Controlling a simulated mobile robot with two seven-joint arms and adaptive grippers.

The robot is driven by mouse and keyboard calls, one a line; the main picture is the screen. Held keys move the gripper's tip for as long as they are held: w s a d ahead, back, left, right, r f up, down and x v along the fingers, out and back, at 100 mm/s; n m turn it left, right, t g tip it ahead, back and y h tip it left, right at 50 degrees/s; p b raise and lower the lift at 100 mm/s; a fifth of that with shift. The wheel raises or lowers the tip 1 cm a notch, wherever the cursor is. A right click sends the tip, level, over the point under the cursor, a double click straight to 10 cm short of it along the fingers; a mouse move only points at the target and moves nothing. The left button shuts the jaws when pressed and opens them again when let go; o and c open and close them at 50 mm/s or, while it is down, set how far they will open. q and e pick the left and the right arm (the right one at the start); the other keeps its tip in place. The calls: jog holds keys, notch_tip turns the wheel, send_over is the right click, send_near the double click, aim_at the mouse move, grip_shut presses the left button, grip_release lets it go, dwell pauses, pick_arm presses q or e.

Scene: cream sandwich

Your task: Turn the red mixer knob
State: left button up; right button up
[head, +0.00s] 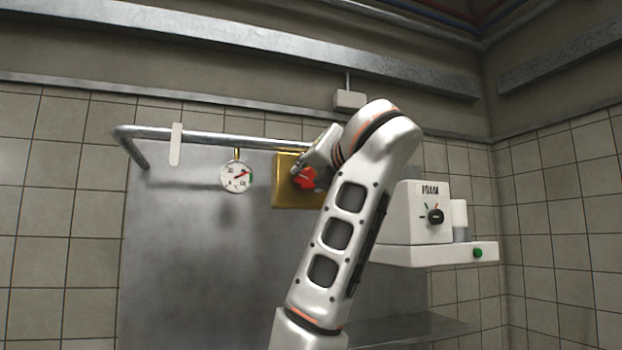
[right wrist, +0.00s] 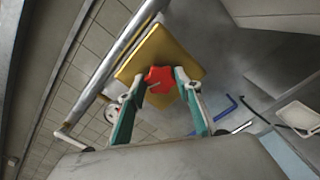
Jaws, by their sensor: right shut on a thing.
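The red mixer knob (head: 304,178) sits on the front of a gold plate (head: 284,196) at the wall, partly hidden behind my right gripper in the head view. In the right wrist view the red knob (right wrist: 160,77) is star-shaped and lies between the fingertips, in front of the gold plate (right wrist: 165,47). My right gripper (right wrist: 154,90) is shut on the knob, one green-sided finger on each side. In the head view my right gripper (head: 312,172) is mostly hidden by my own arm. My left gripper is in neither view.
A metal rail (head: 220,137) runs above the knob, with a round gauge (head: 237,177) and a pale strip (head: 176,145) on it. A white FOAM box (head: 422,212) with a black dial stands on a white shelf (head: 430,255) to the right, close to my arm.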

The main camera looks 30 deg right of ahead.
jog(key=shift+m, duration=0.8)
jog(key=o, duration=1.1)
jog(key=shift+s, duration=0.1)
jog(key=v, duration=0.7)
jog(key=shift+s, duration=0.2)
